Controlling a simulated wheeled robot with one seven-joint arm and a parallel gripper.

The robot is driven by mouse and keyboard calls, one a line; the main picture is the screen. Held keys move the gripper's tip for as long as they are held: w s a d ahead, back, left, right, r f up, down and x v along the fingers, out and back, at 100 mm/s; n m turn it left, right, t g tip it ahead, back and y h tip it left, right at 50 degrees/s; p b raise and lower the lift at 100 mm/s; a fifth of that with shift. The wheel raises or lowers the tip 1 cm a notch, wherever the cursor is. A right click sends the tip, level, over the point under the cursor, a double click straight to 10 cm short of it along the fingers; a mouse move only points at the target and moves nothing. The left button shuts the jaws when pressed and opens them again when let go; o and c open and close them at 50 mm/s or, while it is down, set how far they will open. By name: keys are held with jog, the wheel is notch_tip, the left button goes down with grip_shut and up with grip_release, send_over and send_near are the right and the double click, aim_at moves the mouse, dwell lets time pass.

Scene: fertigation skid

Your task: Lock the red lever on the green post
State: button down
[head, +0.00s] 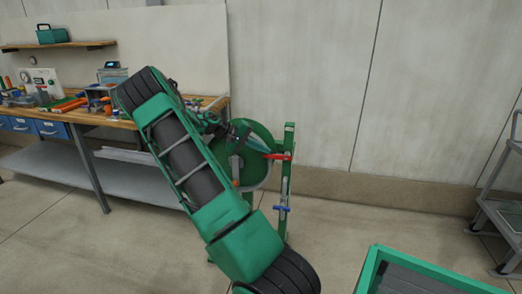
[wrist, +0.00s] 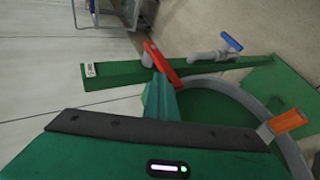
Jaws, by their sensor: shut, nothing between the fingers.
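The red lever (head: 279,156) sits high on the upright green post (head: 289,142) and lies crosswise to it. In the wrist view the red lever (wrist: 160,62) also crosses the green post (wrist: 115,76), close in front of my fingertips. My gripper (head: 262,147) is shut and empty, with its tip beside the lever. In the wrist view my gripper (wrist: 160,92) overlaps the lever's lower end; I cannot tell whether they touch. My gripper hides part of the lever's near end.
A blue lever (head: 282,209) is lower on the same post. A green round plate (head: 258,172) stands left of the post, with an orange handle (wrist: 288,121) near its rim. A workbench (head: 60,113) stands at left, a green-rimmed bin (head: 372,268) at front right. Floor right of the post is clear.

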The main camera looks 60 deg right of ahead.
jog(key=shift+w+a+f, duration=0.1)
jog(key=shift+f, duration=0.15)
jog(key=w+a+r, duration=0.6)
jog(key=r, duration=0.3)
jog(key=shift+w, duration=0.15)
dwell(0.7)
